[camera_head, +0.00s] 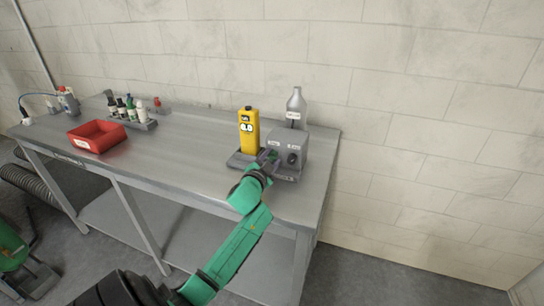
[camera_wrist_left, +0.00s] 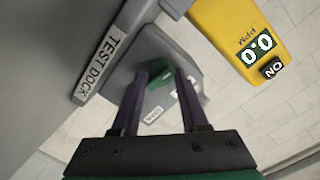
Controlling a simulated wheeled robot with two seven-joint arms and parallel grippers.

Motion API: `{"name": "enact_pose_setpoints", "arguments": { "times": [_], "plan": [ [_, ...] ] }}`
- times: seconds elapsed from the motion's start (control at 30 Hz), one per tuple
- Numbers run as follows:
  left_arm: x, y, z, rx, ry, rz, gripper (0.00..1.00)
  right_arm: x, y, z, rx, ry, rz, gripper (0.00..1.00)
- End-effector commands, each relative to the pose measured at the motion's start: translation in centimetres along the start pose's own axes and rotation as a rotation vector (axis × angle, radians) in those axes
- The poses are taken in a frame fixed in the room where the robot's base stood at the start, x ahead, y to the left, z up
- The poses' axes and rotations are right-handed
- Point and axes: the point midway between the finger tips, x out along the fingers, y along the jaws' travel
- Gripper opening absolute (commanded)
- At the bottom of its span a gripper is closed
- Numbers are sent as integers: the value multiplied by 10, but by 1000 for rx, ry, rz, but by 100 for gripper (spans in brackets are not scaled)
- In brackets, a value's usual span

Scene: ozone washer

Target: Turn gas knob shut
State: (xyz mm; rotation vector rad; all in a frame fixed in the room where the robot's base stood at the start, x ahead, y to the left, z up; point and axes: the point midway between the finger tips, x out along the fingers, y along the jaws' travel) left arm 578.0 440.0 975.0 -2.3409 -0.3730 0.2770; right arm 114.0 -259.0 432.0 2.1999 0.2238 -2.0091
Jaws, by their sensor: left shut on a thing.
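The grey box (camera_head: 308,150) stands near the right end of the bench. My left gripper (camera_head: 269,157) is at the left part of the box's front and hides that knob in the head view. In the wrist view my left gripper (camera_wrist_left: 164,78) has its two dark fingers on either side of the green knob, shut on it. A dark round knob (camera_head: 293,158) on the box's right part is uncovered. My right gripper is out of view.
A yellow meter (camera_head: 249,132) reading 0.0 ppm (camera_wrist_left: 240,45) stands in a dock labelled TEST DOCK (camera_wrist_left: 98,68). A grey bottle (camera_head: 296,105) is behind the box. A red tray (camera_head: 97,136) and several small bottles (camera_head: 130,108) are far left. The bench's middle is clear.

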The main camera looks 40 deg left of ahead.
Motion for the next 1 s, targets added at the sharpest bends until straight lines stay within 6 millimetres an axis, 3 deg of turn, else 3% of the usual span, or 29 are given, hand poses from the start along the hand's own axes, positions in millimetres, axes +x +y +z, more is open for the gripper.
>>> {"name": "enact_pose_setpoints", "arguments": {
  "times": [0.03, 0.4, 0.9, 0.93, 1.0],
  "plan": [
    [0, -8, -4, -31, 6, -8, 0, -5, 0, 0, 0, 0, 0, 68],
    [0, -8, -3, -185, 16, 3, 0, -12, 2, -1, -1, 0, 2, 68],
    [0, -7, -2, -206, 17, 5, 0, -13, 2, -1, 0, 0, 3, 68],
    [0, -7, -2, -206, 17, 5, 48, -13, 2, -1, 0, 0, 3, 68],
    [0, -7, -2, -206, 17, 6, 68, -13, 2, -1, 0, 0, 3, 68]
  ]
}}
